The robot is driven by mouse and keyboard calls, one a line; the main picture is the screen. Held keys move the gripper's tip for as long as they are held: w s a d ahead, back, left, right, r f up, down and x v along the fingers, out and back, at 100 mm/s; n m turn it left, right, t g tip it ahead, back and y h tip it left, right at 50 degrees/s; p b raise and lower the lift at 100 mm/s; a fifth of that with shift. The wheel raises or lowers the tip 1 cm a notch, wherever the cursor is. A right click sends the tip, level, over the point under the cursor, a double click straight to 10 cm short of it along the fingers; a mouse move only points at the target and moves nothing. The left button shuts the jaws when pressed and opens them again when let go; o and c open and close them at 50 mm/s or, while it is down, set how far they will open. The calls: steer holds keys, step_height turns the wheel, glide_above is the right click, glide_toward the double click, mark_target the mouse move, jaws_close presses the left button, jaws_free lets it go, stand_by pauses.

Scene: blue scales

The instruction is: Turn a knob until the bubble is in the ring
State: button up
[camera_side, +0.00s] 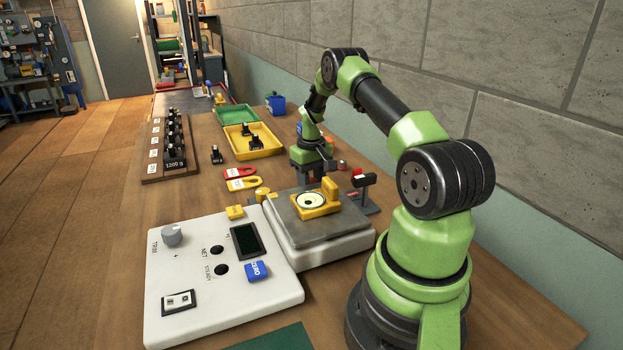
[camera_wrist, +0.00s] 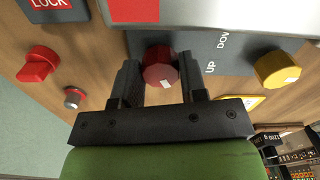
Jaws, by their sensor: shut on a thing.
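My gripper (camera_wrist: 158,72) is shut on a dark red knob (camera_wrist: 160,66), one finger on each side of it. The knob has a small pale mark, and the panel beside it reads UP and DOWN. In the side view my gripper (camera_side: 308,172) is at the back of the scale, where the knob is hidden. A yellow knob (camera_wrist: 277,68) stands to the right in the wrist view, clear of the fingers. The yellow-framed bubble level (camera_side: 312,202) sits on the scale's grey pan (camera_side: 345,222). Its round pale vial is too small to tell where the bubble lies.
A red knob (camera_wrist: 38,64) and a small round button (camera_wrist: 74,97) are left of the fingers. A white control box (camera_side: 200,295), yellow tray (camera_side: 265,145) and weight rack (camera_side: 160,175) are also on the bench.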

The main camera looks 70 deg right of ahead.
mark_target(311, 181)
steer(key=m, duration=0.7)
steer(key=shift+w, duration=0.1)
stand_by(0.5)
steer(key=o, duration=0.9)
steer(key=shift+o, duration=0.2)
step_height(311, 181, up, 10)
